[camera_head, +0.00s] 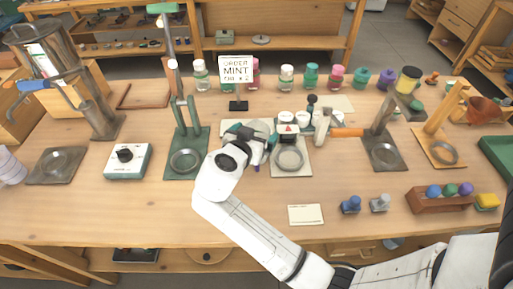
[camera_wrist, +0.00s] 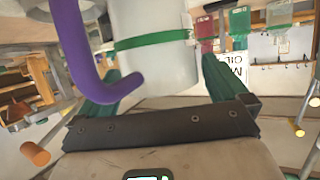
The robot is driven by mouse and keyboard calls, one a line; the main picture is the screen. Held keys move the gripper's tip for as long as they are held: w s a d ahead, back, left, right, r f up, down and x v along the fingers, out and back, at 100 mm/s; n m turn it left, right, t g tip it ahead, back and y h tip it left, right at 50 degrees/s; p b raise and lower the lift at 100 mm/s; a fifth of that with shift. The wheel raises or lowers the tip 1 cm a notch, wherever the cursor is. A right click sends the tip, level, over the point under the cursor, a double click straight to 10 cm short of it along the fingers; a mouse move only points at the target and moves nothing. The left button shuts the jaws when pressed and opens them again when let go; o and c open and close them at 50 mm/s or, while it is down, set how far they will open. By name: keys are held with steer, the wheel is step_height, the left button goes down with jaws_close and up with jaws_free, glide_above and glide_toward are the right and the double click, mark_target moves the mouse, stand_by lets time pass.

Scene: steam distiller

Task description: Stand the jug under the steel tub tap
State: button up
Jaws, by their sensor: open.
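The jug (camera_wrist: 165,66) is pale, with a green band and a purple handle (camera_wrist: 83,55). In the wrist view it stands between the green fingers of my gripper (camera_wrist: 160,85); whether they touch it I cannot tell. In the head view my gripper (camera_head: 262,135) is at the middle of the bench. It hides most of the jug there; only a bit of purple shows beside it. The steel tub (camera_head: 38,45) stands at the far left, with a blue-handled tap (camera_head: 38,85). A dark plate with a ring (camera_head: 55,165) lies below the tap.
A white box with a black knob (camera_head: 127,160) and a green stand (camera_head: 186,160) lie between my gripper and the tub. A mint order sign (camera_head: 236,72) and several bottles stand behind. A rack (camera_head: 440,200) is at the right. The left front of the bench is clear.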

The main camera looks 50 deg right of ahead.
steer(key=c, duration=1.4)
